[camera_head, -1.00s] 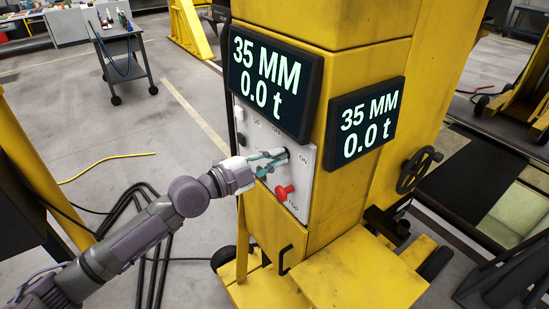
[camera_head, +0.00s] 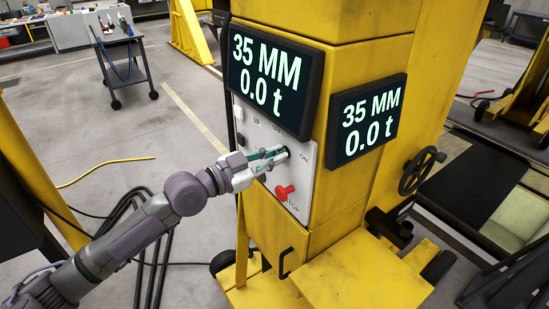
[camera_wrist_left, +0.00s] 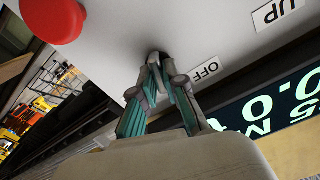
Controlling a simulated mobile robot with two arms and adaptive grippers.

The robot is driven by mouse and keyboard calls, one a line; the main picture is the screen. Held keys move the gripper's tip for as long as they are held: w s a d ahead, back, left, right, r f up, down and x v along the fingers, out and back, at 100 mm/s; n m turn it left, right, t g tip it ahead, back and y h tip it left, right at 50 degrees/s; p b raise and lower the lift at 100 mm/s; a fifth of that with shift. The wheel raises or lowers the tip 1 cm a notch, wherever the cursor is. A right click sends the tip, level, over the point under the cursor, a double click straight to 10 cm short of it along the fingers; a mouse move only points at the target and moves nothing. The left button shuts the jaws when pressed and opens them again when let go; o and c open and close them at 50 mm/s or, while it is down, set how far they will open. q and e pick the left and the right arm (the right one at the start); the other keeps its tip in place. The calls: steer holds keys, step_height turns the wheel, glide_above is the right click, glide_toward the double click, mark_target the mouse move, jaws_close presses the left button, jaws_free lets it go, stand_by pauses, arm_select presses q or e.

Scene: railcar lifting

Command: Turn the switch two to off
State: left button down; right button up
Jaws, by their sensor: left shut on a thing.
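My left gripper (camera_head: 280,155) reaches in from the left to the white control panel (camera_head: 268,140) on the yellow column. It is shut on a dark switch knob (camera_head: 288,151) between the OFF and ON labels. The fingers hide most of the knob, so its pointing direction cannot be told. In the left wrist view, the gripper (camera_wrist_left: 154,66) has its fingertips together against the panel, beside the OFF label (camera_wrist_left: 205,69). The UP label (camera_wrist_left: 277,13) is farther along the panel. My right gripper is not in view.
A red stop button (camera_head: 284,191) sticks out below the gripper. Two displays (camera_head: 270,80) (camera_head: 368,118) reading 35 MM and 0.0 t sit above and right of the panel. A handwheel (camera_head: 421,170) is at right. Cables (camera_head: 130,210) lie on the floor at left.

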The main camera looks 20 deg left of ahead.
arm_select(q)
steer(key=shift+f+n, duration=0.1)
steer(key=shift+n, duration=1.8)
steer(key=c, duration=1.2)
jaws_free()
steer(key=v, duration=1.2)
steer(key=shift+a, duration=0.1)
